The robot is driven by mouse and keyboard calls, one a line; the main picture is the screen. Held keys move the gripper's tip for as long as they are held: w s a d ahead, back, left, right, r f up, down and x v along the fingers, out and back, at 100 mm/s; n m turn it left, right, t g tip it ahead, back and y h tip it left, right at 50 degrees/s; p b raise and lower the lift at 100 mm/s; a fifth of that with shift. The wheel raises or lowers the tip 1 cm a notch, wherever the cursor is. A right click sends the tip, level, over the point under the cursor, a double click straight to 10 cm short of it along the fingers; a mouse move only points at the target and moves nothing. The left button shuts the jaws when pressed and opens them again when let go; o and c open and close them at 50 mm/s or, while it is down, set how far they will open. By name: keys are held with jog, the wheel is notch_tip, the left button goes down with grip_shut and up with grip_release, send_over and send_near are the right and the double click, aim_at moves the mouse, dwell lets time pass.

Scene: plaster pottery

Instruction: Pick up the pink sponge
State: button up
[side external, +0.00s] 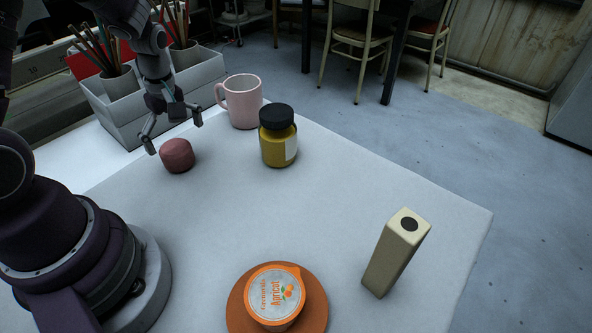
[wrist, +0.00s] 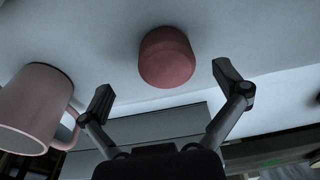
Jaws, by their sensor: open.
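The pink sponge (side external: 177,155) is a small rounded block on the white table, at the left of the side view. In the wrist view the sponge (wrist: 166,57) lies ahead of my gripper, between the lines of the two fingers and just beyond their tips. My gripper (side external: 174,134) points down over the sponge in the side view, with its fingers spread. In the wrist view my gripper (wrist: 170,82) is open with nothing between its fingers. I cannot tell the exact height of the fingertips over the table.
A pink mug (side external: 241,103) stands close by, also at left in the wrist view (wrist: 33,105). A mustard jar (side external: 278,143) with a black lid is right of the sponge. A grey caddy (side external: 130,110) stands behind.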

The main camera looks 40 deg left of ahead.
aim_at(174, 147)
jog(key=f, duration=0.1)
jog(key=a+f, duration=0.1)
jog(key=f, duration=0.2)
jog(key=shift+s+a+f, duration=0.15)
jog(key=shift+s+f, duration=0.1)
jog(key=shift+f, duration=0.1)
jog(key=c, duration=1)
jog(key=shift+r, duration=0.1)
